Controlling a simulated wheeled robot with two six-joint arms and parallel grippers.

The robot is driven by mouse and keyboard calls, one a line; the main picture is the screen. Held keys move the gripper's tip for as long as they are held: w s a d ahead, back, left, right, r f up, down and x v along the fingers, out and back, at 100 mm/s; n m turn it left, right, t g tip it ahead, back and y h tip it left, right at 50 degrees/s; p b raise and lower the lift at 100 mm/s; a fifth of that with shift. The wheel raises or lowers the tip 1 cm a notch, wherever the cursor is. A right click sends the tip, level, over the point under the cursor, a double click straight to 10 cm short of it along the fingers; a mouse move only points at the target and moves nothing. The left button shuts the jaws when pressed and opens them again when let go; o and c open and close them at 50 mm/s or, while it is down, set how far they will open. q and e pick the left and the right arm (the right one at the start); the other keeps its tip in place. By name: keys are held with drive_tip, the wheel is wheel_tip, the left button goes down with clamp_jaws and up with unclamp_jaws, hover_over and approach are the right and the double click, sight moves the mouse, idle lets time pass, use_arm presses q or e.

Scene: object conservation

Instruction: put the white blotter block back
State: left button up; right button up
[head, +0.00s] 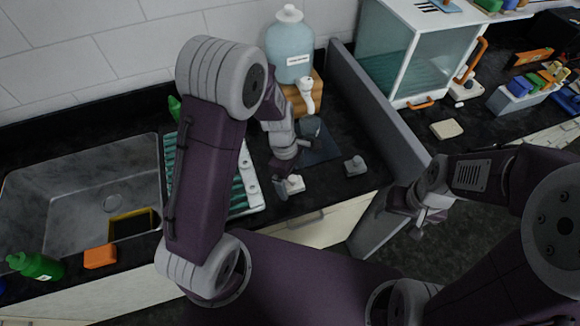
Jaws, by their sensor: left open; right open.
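A small white block (296,184), which looks like the white blotter block, sits on the dark counter near its front edge. My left gripper (283,180) is open and low over the counter, right beside this block. One finger shows just left of the block, and the gripper partly hides it. I cannot tell whether they touch. A grey block with a knob (355,166) stands apart to the right on the counter. My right gripper (432,208) is open and empty, in front of the counter, over the floor.
A blue jar (290,52) stands on a wooden stand behind my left arm. A dark mat (322,148) lies on the counter. A grey partition (375,105) rises on the right. A sink (80,190) and ribbed green rack (243,196) are left. A beige pad (446,129) lies beyond the partition.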

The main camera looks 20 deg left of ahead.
use_arm(q)
wheel_tip(320, 180, up, 10)
drive_tip(key=a, duration=0.2)
drive_tip(key=s+a+f+m, duration=0.1)
drive_tip(key=s+m, duration=0.3)
drive_tip(key=m, duration=0.4)
drive_tip(key=s+a+m+t+y, duration=0.1)
drive_tip(key=s+a+m, duration=0.3)
drive_tip(key=m, duration=0.3)
drive_tip(key=shift+s+f+m+t+y+p, duration=0.15)
drive_tip(key=shift+f+m+t+y+p, duration=0.15)
drive_tip(key=shift+f+m, duration=0.1)
